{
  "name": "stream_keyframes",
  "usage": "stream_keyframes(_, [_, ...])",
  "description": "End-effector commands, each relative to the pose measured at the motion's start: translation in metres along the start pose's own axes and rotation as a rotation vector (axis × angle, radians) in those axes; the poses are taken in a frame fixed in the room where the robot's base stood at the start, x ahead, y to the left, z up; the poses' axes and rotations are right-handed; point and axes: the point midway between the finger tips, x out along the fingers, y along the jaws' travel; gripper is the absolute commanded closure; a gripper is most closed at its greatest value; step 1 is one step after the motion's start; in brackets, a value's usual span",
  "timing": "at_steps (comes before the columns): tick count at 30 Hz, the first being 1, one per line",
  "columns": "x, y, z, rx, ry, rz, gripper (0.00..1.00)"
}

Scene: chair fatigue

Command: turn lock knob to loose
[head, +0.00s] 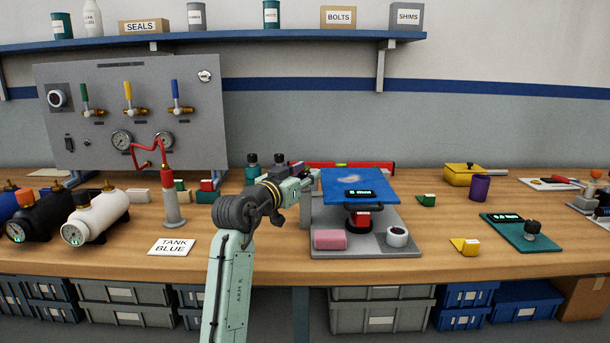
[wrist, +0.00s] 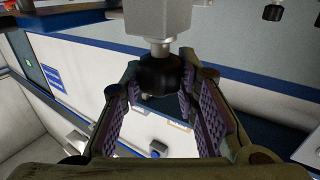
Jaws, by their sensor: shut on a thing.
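The lock knob, a black ribbed knob (wrist: 160,74), sits on a short metal stem below a grey block (wrist: 158,18) in the wrist view. My gripper (wrist: 161,88) has its purple-padded fingers on both sides of the knob and is shut on it. In the head view my gripper (head: 305,181) is at the left side of the test fixture, by its grey upright (head: 304,212); the knob is hidden there. The fixture has a tilted blue plate (head: 372,183) with a green-lit display (head: 359,193), above a grey base (head: 352,246). The knob's marking is not readable.
On the fixture base are a pink block (head: 329,239) and a white round dial (head: 397,237). The bench front is mostly clear.

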Motion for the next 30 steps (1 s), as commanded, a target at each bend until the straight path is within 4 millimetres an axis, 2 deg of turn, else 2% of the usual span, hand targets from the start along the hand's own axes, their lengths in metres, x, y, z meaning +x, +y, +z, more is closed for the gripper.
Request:
stream_keyframes(8, [0.0008,0.0032,-0.0007,-0.001,0.001,-0.171,1.00])
stream_keyframes(30, [0.0034,0.0054,0.0014,-0.003,-0.002,-0.856,1.00])
